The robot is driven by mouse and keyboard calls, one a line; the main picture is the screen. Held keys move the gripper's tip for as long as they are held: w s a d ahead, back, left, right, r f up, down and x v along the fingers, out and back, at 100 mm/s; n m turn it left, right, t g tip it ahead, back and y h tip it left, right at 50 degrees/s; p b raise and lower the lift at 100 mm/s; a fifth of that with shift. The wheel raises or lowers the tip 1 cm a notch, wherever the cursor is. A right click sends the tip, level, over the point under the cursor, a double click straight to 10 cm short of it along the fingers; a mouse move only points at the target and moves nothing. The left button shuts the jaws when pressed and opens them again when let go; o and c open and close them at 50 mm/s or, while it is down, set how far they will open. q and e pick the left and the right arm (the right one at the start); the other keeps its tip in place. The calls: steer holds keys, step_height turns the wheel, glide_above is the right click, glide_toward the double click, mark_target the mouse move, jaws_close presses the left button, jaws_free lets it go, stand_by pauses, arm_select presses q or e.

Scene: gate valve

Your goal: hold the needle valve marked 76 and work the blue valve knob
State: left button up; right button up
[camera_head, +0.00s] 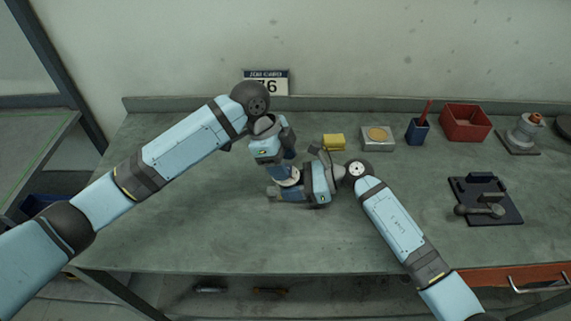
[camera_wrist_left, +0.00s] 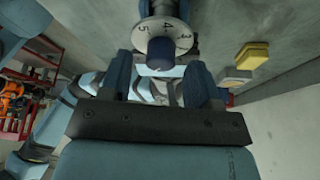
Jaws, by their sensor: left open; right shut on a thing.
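The needle valve shows as a pale disc (camera_head: 289,178) between my two grippers in the head view; most of its body is hidden. In the left wrist view its white dial (camera_wrist_left: 168,30) carries the numbers 5, 4 and 3. The dark blue knob (camera_wrist_left: 160,53) stands out in front of the dial. My left gripper (camera_wrist_left: 160,82) is open, with one finger on each side of the knob and gaps visible. In the head view my left gripper (camera_head: 284,163) is above the disc. My right gripper (camera_head: 290,187) is shut on the valve from the right. No marking 76 is visible on the valve.
A job card (camera_head: 272,79) showing 76 stands behind, partly covered by my left arm. A yellow block (camera_head: 334,142), a plate with a tan disc (camera_head: 378,138), a blue cup (camera_head: 417,131), a red bin (camera_head: 466,123) and a black fixture (camera_head: 487,200) lie right. The bench's left side is clear.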

arm_select(q)
steer(key=shift+s+d+f, duration=0.1)
steer(key=shift+d+f, duration=0.2)
steer(key=shift+f, duration=0.35)
steer(key=c, duration=0.9)
